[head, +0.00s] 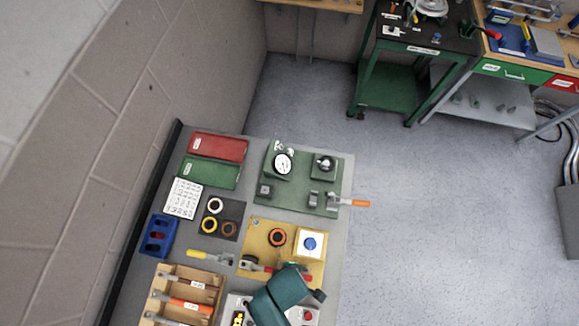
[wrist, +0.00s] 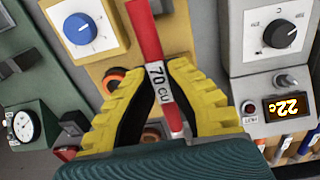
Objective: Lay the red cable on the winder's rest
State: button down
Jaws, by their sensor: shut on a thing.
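The red cable (wrist: 146,35), with a white band marked "70 CU", lies between the yellow fingers of my gripper (wrist: 168,75), which are shut on it. In the head view the red cable (head: 299,276) shows beside my teal wrist, over the front of the yellow board (head: 259,234). My fingers are hidden there. The board carries an orange-rimmed ring (head: 277,237) and a white box with a blue knob (head: 310,243). A grey metal piece (head: 248,262) is at the board's front left. I cannot tell which part is the winder's rest, or whether the cable touches it.
A control box (wrist: 284,40) with a black dial and a "22c" display is close on the right in the wrist view. A green board with a gauge (head: 283,163) stands behind the yellow board. A wooden tray of cables (head: 152,303) is at the left front.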

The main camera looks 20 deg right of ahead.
jog(key=shift+f+b, duration=1.85)
jog(key=shift+f, duration=1.75)
jog(key=shift+w, duration=0.1)
jog(key=shift+r+p, duration=0.1)
jog(key=shift+p, duration=0.2)
jog(key=shift+f, duration=0.2)
jog(key=c, duration=1.2)
grip_release()
jog(key=shift+o, duration=0.2)
notch_tip(320, 180, up, 5)
jog(key=p, duration=0.5)
jog(key=shift+r, duration=1)
